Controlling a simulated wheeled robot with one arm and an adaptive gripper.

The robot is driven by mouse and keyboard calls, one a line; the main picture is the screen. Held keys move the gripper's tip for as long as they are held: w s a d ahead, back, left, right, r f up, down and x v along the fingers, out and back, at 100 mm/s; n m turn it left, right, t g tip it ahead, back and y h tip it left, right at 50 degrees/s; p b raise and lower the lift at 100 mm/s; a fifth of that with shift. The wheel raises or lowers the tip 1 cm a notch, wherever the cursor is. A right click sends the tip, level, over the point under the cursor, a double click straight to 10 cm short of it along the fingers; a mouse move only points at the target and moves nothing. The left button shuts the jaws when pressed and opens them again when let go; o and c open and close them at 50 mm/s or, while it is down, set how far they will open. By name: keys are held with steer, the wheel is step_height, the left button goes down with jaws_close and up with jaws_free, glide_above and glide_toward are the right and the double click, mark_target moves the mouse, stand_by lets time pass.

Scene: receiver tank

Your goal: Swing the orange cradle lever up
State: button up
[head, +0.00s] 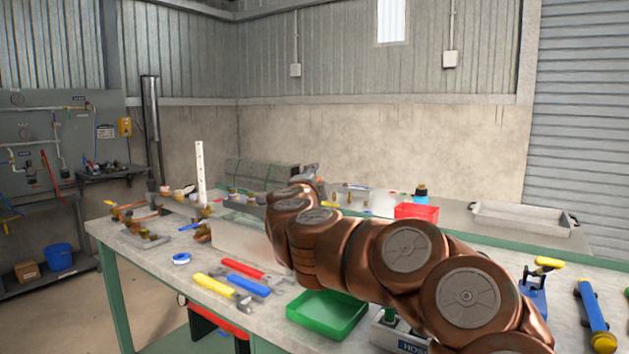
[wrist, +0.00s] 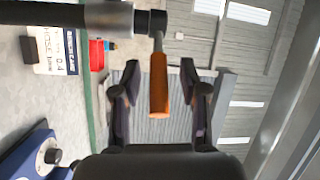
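The orange cradle lever (wrist: 159,85) shows in the wrist view as a short orange handle. It hangs down in the picture from a dark joint on a grey and black cylinder (wrist: 108,18). My gripper (wrist: 161,74) is open, with one finger on each side of the lever and a visible gap on both sides. Whether the lever lies at the depth of the fingertips is hard to tell. In the head view my copper-coloured arm reaches over the bench, and I cannot make out the lever there.
The workbench (head: 150,262) carries a green tray (head: 326,318), a red bin (head: 416,212), wrenches with red, blue and yellow handles, and a blue tape roll (head: 181,259). A grey metal tray (head: 522,218) stands at the back right. A blue device (wrist: 38,155) shows at the wrist view's lower left.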

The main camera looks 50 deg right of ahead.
steer(key=v, duration=1.2)
stand_by(0.7)
